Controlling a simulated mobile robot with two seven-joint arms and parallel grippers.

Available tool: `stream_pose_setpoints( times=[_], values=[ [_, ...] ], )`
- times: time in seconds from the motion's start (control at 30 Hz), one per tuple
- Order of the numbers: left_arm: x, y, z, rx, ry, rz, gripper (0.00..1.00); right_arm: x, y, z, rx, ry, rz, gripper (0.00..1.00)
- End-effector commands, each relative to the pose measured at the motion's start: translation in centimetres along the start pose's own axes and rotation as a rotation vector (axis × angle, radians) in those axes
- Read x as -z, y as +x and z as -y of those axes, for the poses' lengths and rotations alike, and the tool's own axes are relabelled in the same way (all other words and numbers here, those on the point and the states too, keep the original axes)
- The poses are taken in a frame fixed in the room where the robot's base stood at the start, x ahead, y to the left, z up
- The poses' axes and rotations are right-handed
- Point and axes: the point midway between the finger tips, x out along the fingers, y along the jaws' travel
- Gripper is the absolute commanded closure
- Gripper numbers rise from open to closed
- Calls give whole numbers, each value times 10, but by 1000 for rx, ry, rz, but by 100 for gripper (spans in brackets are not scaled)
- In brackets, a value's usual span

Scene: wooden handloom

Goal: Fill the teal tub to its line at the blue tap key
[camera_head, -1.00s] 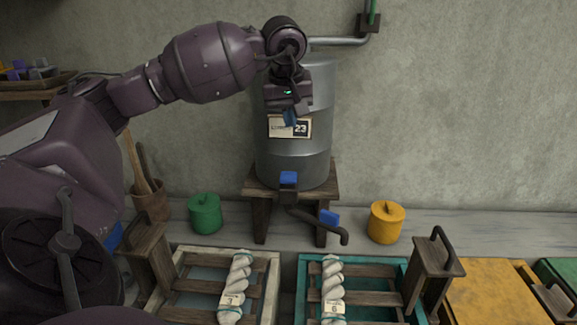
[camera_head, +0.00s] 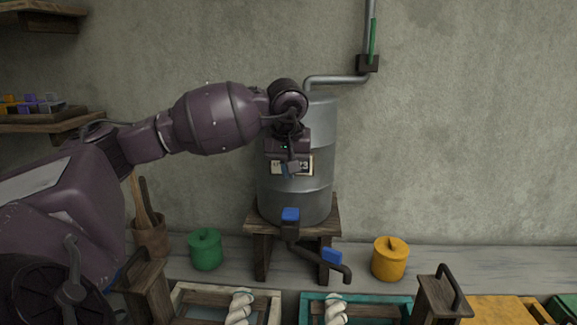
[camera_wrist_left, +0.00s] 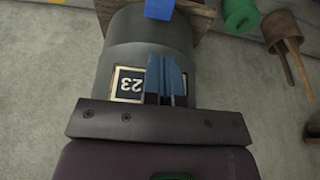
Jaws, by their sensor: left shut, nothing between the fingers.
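The teal tub (camera_head: 375,298) shows only its back part at the bottom of the head view, with a white twisted hank over its wooden slats; any fill line is out of sight. Above it, a metal drum (camera_head: 310,195) carries a dark spout with a blue key (camera_head: 331,257) and a blue block (camera_head: 290,214) at the outlet. The block also shows at the top of the left wrist view (camera_wrist_left: 160,8). My left gripper (camera_head: 289,168) is shut and empty in front of the drum's number placard (camera_head: 305,165), above both blue parts. Its blue fingers (camera_wrist_left: 167,80) partly cover the placard.
The drum stands on a wooden stool (camera_head: 263,250). A green lidded pot (camera_head: 205,250) is to its left, and a yellow one (camera_head: 389,259) to its right. A pale tub (camera_head: 190,293) and a yellow tub (camera_head: 495,309) flank the teal one. A pipe (camera_head: 335,80) runs above the drum.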

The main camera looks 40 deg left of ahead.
Motion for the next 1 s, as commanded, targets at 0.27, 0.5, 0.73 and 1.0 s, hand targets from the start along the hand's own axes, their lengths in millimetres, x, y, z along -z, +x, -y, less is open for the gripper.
stream_pose_setpoints(
  times=[0.27, 0.5, 0.73, 1.0],
  values=[
    [-1, 51, 0, 0, 0, 5, 100, -1, 0, 0, 0, 0, 1, 21],
    [-7, 85, 0, -1, 1, 2, 100, 2, 0, -1, 1, -5, -3, 21],
    [-11, 100, 0, -1, 1, 1, 100, 2, 0, -2, 1, -9, -3, 21],
    [-12, 102, 0, -1, 1, 0, 100, 1, 0, -2, 1, -10, -2, 21]
  ],
)
